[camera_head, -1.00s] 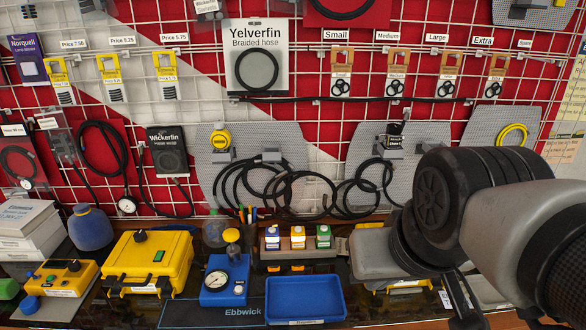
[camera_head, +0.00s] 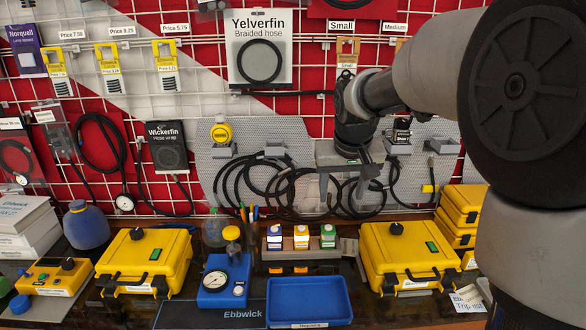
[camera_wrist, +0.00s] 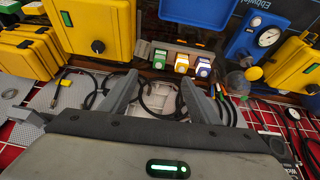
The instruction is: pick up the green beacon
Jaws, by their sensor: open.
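The green beacon (camera_head: 328,236) is a small block with a green front and a white top. It stands at the right end of a row of three on a grey rack. In the wrist view the green beacon (camera_wrist: 160,59) is at the left end of the row, beyond my fingertips. My gripper (camera_head: 344,190) is open and empty, fingers pointing down, above the rack and in front of the hanging hoses. In the wrist view my gripper (camera_wrist: 160,84) shows both fingers apart, with nothing between them.
An orange beacon (camera_head: 301,237) and a blue beacon (camera_head: 274,237) stand close beside the green one. A yellow case (camera_head: 400,255) is to the right, a blue gauge box (camera_head: 225,283) to the left. A blue tray (camera_head: 308,298) lies in front. Hoses hang behind.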

